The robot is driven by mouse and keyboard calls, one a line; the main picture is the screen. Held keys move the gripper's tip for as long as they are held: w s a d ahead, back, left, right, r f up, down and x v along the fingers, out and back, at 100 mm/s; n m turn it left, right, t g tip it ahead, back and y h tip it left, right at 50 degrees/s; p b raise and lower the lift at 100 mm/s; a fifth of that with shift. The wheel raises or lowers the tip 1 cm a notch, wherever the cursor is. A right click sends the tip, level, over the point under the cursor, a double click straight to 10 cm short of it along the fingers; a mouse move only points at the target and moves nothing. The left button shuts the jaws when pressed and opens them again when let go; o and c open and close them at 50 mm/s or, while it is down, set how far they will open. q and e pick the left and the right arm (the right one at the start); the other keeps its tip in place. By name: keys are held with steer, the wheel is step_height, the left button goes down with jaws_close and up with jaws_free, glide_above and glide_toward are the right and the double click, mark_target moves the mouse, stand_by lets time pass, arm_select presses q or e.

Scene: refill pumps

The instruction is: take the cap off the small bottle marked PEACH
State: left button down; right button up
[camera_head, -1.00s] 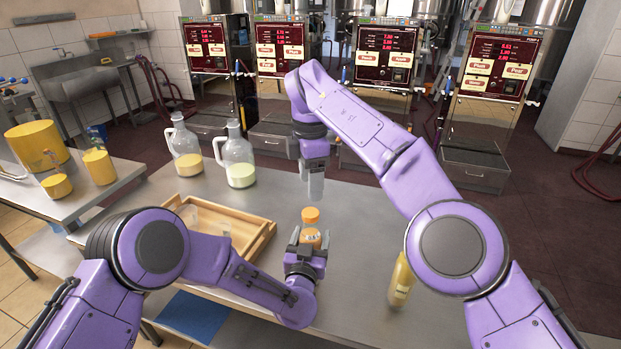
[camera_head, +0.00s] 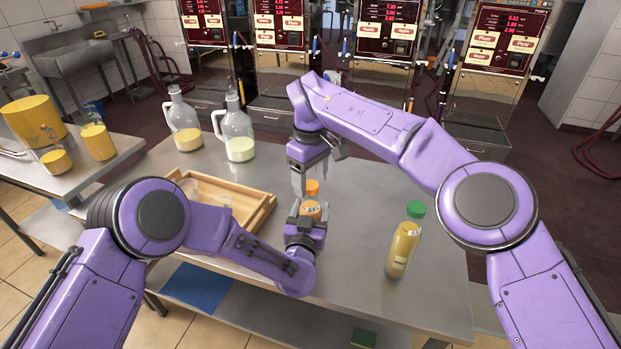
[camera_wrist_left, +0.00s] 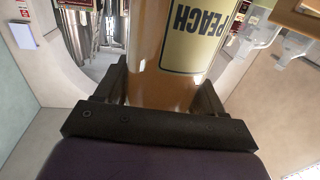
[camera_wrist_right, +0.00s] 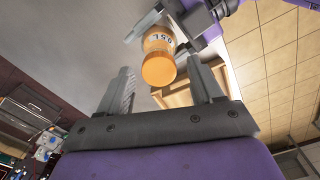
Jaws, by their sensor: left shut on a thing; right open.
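The small bottle marked PEACH (camera_wrist_left: 172,50) has orange contents and an orange cap (camera_head: 312,187). My left gripper (camera_head: 305,224) is shut on the bottle's body and holds it upright over the steel table. The bottle also shows in the head view (camera_head: 311,210). My right gripper (camera_head: 300,186) is open, pointing down close to the cap. In the right wrist view the cap (camera_wrist_right: 158,69) faces the gap between the two spread fingers (camera_wrist_right: 161,78).
A yellow bottle with a green cap (camera_head: 403,248) stands on the right of the table. A wooden tray (camera_head: 262,203) with clear items lies left of the grippers. Two glass jugs (camera_head: 238,135) stand behind it. The table's middle right is mostly clear.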

steer(key=shift+f, duration=0.35)
steer(key=shift+c, duration=0.3)
steer(key=c, duration=1.1)
